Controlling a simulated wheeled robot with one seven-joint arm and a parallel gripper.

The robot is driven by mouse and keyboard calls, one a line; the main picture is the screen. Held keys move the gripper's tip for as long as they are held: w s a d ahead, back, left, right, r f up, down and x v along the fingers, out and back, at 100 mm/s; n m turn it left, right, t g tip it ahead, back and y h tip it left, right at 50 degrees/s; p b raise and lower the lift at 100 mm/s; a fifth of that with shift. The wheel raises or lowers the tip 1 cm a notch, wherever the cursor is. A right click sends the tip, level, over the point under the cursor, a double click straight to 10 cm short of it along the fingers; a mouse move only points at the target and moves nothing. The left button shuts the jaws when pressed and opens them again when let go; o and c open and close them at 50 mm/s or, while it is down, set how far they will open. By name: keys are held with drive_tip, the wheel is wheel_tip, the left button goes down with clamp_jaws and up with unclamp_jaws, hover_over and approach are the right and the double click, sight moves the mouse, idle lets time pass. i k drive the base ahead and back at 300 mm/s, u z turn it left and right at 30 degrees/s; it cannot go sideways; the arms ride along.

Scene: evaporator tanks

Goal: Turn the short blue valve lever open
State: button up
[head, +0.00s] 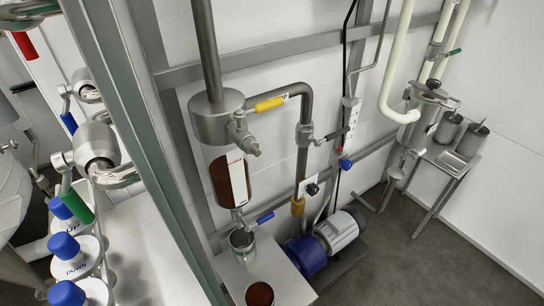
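A short blue valve lever (264,217) sits on the pipe below a vessel (231,180) with brown contents, near the middle of the head view. It points to the right and slightly up from its valve. An open metal cup (242,241) stands just below the valve. Another blue lever (69,123) shows on the pipework at the far left. I cannot tell from this view whether either valve is open or shut. My gripper is not in view.
A metal table (292,287) holds the cup and a brown-filled container (260,294). A yellow lever (270,104) is higher up. A blue and white pump (308,255) stands right of the table. A grey-green post (140,130) crosses the left side. Floor at the right (420,262) is clear.

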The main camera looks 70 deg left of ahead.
sight(267, 216)
drive_tip(key=u, duration=0.05)
drive_tip(key=i, duration=1.3)
drive_tip(key=u, duration=3.3)
